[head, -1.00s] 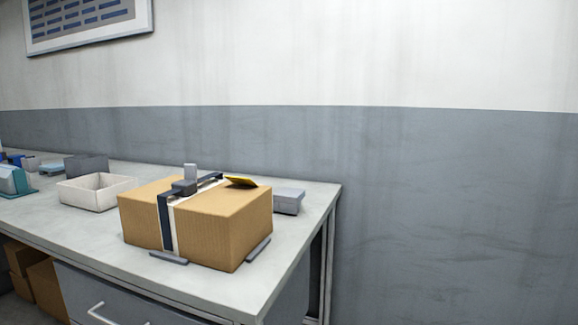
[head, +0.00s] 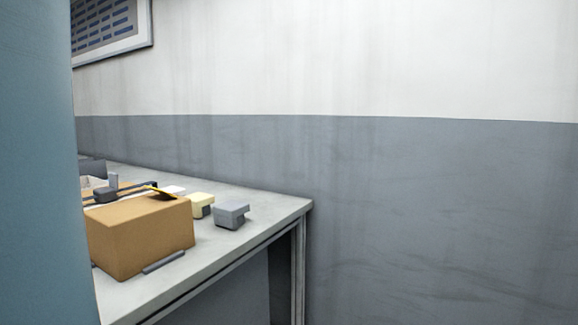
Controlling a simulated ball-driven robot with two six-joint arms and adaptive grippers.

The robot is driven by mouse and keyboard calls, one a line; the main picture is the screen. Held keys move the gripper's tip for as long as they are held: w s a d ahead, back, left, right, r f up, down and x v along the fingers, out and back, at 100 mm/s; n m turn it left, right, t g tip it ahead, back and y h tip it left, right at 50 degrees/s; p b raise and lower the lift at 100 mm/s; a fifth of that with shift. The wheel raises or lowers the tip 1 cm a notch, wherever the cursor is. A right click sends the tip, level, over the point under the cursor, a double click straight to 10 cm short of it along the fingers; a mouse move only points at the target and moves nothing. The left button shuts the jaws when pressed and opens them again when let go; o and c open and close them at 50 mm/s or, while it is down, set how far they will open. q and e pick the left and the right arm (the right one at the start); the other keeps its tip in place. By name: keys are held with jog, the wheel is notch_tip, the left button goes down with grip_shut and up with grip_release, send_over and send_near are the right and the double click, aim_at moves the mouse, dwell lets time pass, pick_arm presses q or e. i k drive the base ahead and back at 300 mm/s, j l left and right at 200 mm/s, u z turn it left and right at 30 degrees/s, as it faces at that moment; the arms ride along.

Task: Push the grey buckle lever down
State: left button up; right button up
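The grey buckle lever (head: 114,182) stands upright on the dark buckle (head: 105,195) on top of the cardboard box (head: 145,232), at the left of the head view. A dark strap (head: 136,188) runs over the box from the buckle. A yellow tag (head: 161,193) lies by the strap at the box's far edge. The left end of the box is hidden behind a large blue-grey surface. Neither of my grippers shows.
The box sits on a grey workbench (head: 250,213) with its right end near the middle. The blue-grey surface (head: 38,170) blocks the left edge of the view. Floor right of the bench is out of sight.

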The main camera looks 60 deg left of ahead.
aim_at(113, 177)
jog(key=i+u, duration=0.25)
jog(key=u, duration=0.2)
jog(key=i+u, duration=0.2)
jog(key=u, duration=0.25)
jog(key=i+l+u, duration=0.1)
jog(key=i+u, duration=0.15)
jog(key=u, duration=0.2)
